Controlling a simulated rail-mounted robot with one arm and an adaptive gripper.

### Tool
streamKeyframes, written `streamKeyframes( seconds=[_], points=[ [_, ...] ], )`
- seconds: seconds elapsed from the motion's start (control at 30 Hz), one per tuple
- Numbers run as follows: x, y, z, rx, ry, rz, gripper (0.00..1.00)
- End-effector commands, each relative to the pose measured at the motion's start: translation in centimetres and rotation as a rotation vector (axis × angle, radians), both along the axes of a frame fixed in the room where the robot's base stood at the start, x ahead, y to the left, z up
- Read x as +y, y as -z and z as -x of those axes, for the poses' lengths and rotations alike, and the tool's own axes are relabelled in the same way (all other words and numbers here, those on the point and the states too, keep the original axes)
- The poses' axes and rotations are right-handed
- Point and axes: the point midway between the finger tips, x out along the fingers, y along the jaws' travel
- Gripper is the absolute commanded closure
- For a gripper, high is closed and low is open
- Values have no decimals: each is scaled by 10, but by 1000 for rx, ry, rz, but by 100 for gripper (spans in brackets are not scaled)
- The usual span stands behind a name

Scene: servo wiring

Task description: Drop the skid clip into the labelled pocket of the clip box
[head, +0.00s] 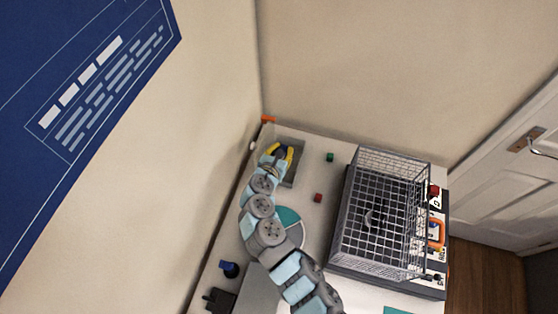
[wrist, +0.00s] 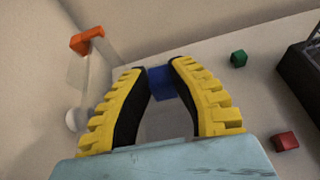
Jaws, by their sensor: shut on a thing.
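My gripper (head: 281,152) is at the far left of the table, over a grey open box (head: 296,174). In the wrist view its yellow-ribbed fingers (wrist: 158,72) close on a small dark blue piece (wrist: 160,83) at their tips. I cannot tell for sure whether this piece is the skid clip, since the fingers cover its sides. The grey box may be the clip box; its inside is partly hidden by my gripper, and no pocket label is readable.
A wire basket (head: 380,187) stands on a dark unit at the right. A green cube (head: 330,157) and a red cube (head: 318,197) lie between gripper and basket. An orange piece (head: 268,119) is at the far left corner, near the wall. Bare tabletop surrounds the cubes.

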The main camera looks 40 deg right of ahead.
Motion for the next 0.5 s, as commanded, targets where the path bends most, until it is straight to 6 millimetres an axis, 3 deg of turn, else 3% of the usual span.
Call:
streamKeyframes(
  seconds=[0.5],
  points=[
    [-1, 51, 1, 0, 1, 0, 97]
  ],
)
